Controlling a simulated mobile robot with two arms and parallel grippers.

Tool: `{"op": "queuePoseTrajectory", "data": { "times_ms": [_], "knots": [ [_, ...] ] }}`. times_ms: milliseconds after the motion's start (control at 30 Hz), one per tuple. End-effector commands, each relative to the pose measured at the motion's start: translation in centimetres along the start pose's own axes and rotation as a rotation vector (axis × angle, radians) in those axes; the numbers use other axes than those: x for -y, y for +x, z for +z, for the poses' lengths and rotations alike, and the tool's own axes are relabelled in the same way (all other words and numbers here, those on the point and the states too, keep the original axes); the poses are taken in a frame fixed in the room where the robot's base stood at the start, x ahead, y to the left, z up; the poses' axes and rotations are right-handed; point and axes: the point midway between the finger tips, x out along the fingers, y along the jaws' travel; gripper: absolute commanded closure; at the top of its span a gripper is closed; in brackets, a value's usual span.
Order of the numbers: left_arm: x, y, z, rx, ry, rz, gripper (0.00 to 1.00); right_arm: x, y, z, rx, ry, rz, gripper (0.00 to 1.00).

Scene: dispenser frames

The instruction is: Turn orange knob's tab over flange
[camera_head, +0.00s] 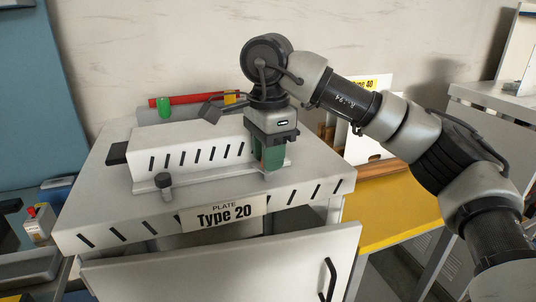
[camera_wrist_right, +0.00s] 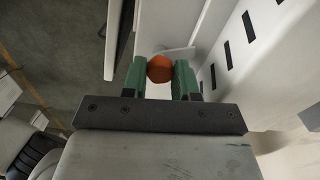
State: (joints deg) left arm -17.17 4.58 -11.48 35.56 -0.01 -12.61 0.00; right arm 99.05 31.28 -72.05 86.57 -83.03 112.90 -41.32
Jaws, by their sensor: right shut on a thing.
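The orange knob (camera_wrist_right: 160,68) shows as a round orange face between the green fingers of my right gripper (camera_wrist_right: 160,80) in the right wrist view. The gripper is shut on the knob. In the head view my right gripper (camera_head: 270,155) points down at the right end of the white slotted dispenser housing (camera_head: 200,150), and it hides the knob there. The knob's tab cannot be made out in either view. A pale flange-like strip (camera_head: 205,176) runs along the housing's front foot. My left gripper is not in view.
The housing stands on a white cabinet top (camera_head: 110,210) labelled "PLATE Type 20". A dark grey knob (camera_head: 164,185) stands at its front left. Behind are a red bar (camera_head: 190,99) and a green piece (camera_head: 165,105). A drawer front (camera_head: 220,265) juts out below. A yellow table (camera_head: 400,215) stands right.

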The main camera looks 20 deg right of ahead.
Motion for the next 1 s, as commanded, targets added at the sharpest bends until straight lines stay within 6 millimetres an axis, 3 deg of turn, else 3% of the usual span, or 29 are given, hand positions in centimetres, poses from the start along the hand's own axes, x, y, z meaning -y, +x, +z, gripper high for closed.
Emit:
{"op": "queuePoseTrajectory", "data": {
  "times_ms": [500,1000],
  "knots": [
    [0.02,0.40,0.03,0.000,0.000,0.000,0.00,-0.01,-0.04,-0.06,-0.001,0.343,-0.001,0.95],
    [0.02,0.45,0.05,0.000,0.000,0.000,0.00,-0.01,-0.06,-0.06,-0.001,0.409,-0.001,0.95]
  ]
}}
